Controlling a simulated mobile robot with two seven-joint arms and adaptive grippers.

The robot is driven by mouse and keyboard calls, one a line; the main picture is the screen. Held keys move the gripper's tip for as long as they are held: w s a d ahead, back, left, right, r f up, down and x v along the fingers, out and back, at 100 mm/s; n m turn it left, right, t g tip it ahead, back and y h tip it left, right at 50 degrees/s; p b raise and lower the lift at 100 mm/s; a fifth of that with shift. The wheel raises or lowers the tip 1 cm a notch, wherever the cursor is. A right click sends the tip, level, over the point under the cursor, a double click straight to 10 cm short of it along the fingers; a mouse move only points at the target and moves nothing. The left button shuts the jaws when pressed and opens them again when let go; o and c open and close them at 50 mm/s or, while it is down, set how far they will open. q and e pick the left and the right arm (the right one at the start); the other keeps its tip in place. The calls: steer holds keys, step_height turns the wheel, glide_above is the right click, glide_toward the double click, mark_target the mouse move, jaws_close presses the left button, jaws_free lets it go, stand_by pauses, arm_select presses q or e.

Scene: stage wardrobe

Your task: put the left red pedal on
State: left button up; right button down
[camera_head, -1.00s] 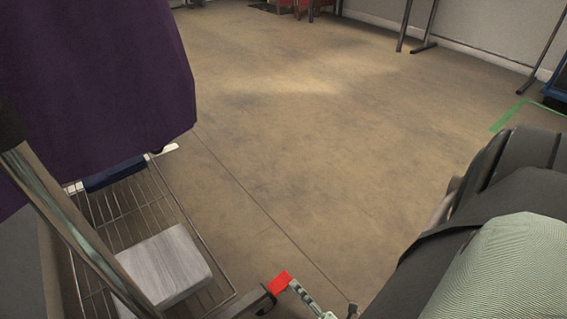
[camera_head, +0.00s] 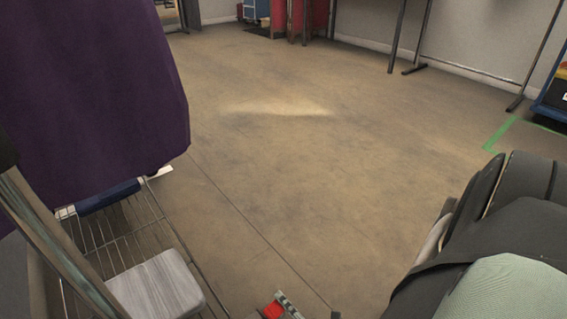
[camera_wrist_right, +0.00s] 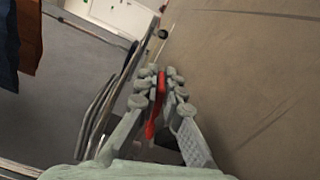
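A red pedal (camera_head: 272,310) shows at the bottom edge of the head view, beside the low end of a wire-shelf trolley (camera_head: 193,254). In the right wrist view the red pedal (camera_wrist_right: 153,122) is a narrow strip lying between the fingers of my right gripper (camera_wrist_right: 161,82). The pale fingers come close together at the tips, on both sides of the pedal. I cannot tell whether they touch or clamp it. In the head view only a small pale part of the right gripper (camera_head: 289,303) shows, just right of the pedal. My left gripper is not in view.
A purple cloth (camera_head: 100,100) hangs at the left above the trolley, and a pale grey box (camera_head: 155,288) sits on its wire shelf. Dark and orange garments (camera_wrist_right: 28,40) hang at the left in the right wrist view. The floor (camera_head: 290,170) ahead is clear.

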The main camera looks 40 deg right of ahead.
steer(key=shift+f+m, duration=0.1)
steer(key=shift+m, duration=0.2)
steer(key=shift+d+f+m+b, duration=0.1)
steer(key=shift+f+m+b, duration=0.15)
steer(key=shift+m+b, duration=0.45)
steer(key=shift+f+m, duration=0.2)
steer(key=shift+m, duration=0.8)
steer(key=shift+f+m, duration=0.15)
steer(key=shift+m, duration=0.85)
steer(key=c, duration=1.7)
jaws_free()
steer(key=shift+s, duration=0.1)
